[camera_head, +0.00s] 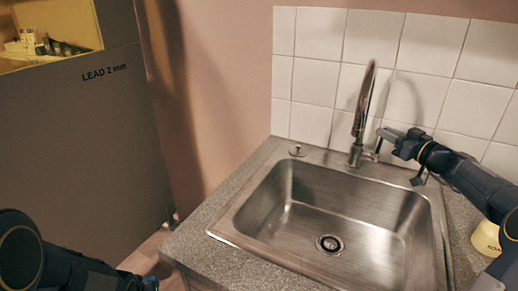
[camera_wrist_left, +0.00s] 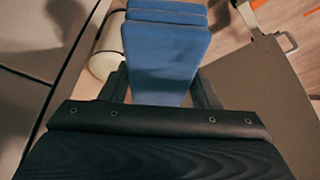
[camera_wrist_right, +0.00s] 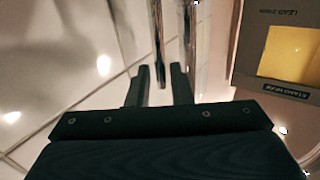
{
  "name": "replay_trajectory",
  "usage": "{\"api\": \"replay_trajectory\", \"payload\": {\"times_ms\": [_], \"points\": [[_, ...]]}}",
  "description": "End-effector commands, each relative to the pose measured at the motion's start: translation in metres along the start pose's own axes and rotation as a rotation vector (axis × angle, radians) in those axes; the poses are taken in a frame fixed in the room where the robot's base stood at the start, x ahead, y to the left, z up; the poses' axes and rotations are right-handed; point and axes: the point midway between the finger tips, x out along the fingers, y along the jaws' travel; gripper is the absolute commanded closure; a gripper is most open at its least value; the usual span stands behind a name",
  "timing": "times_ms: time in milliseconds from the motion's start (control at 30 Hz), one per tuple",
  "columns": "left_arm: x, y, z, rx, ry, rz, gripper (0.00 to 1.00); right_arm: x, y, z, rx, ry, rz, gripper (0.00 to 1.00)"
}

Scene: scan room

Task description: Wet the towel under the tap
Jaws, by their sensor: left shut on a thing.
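A folded blue towel (camera_wrist_left: 168,55) shows in the left wrist view, between the fingers of my left gripper (camera_wrist_left: 160,90), which is shut on it. In the head view my left arm is at the lower left, and the towel does not show. The chrome tap (camera_head: 364,108) stands upright behind the steel sink (camera_head: 290,225). No water stream shows in the basin. My right gripper (camera_head: 398,152) is just right of the tap's base, by its handle. In the right wrist view my right gripper (camera_wrist_right: 160,84) is open, with a thin metal rod between its fingers; contact is unclear.
White tiles (camera_head: 420,65) rise close behind the tap. Grey speckled counter (camera_head: 205,230) borders the sink. A pale yellow container (camera_head: 486,238) stands at the right, beside my right arm. A large grey cabinet marked LEAD 2 mm (camera_head: 85,150) fills the left. The basin is empty.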

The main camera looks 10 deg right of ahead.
Motion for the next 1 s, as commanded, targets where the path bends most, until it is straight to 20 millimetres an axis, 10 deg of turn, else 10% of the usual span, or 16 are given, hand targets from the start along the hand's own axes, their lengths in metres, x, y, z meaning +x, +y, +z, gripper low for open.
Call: {"api": "replay_trajectory", "payload": {"times_ms": [300, 1000], "points": [[-0.010, 0.000, -0.004, 0.000, 0.000, 0.000, 0.62, 0.032, -0.001, 0.000, 0.001, -0.001, -0.001, 0.81], [-0.009, 0.000, -0.004, 0.000, 0.000, 0.000, 0.62, 0.032, 0.000, 0.001, 0.000, -0.001, 0.000, 1.00]]}}
